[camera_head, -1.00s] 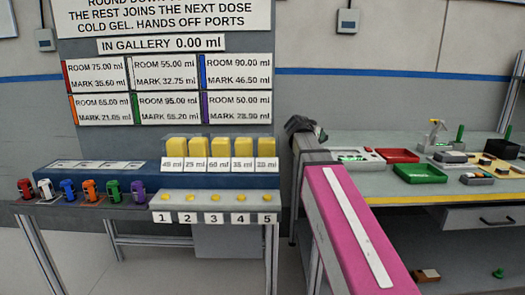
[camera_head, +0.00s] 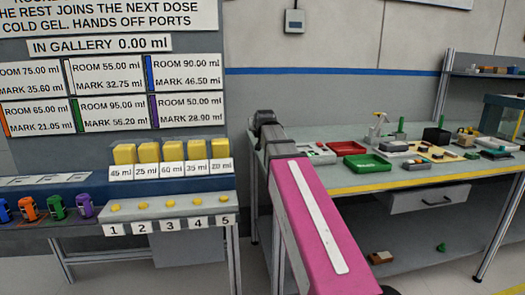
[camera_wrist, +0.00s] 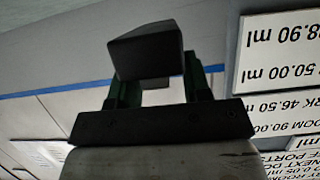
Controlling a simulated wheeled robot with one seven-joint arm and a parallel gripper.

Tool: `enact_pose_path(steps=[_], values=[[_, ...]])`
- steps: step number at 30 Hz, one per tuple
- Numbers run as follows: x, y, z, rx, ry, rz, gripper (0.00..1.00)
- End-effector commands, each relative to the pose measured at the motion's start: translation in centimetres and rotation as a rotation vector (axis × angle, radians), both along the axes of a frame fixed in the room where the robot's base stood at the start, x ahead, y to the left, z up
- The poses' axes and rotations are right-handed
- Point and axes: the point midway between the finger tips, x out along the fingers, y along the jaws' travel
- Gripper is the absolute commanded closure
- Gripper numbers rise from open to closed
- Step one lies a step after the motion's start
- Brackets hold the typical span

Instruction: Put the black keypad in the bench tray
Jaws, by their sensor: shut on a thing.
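My gripper (camera_wrist: 157,78) is shut on a dark box-shaped thing, which I take to be the black keypad (camera_wrist: 146,48). It sits between the two green-black fingers in the wrist view, and no keys show on the faces in view. In the head view my arm reaches forward, and its far end (camera_head: 265,118) is dark and small, left of the bench; the held thing cannot be made out there. Which one is the bench tray I cannot tell.
The bench (camera_head: 330,184) carries a white panel (camera_head: 316,152), a black box (camera_head: 436,135), a spray bottle (camera_head: 378,125) and several small parts to the right. A drawer (camera_head: 430,199) hangs under the bench.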

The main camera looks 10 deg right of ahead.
Motion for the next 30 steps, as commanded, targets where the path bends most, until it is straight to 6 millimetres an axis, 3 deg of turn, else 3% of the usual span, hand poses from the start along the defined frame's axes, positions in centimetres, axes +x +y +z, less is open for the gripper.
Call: enact_pose_path(steps=[8,17,30], values=[[-0.9,-0.4,-1.8,-0.002,0.000,-0.136,0.82],[-2.8,-2.2,-2.6,-0.004,0.000,-0.440,0.82],[-7.9,-5.4,1.1,-0.001,-0.005,-1.136,0.82]])
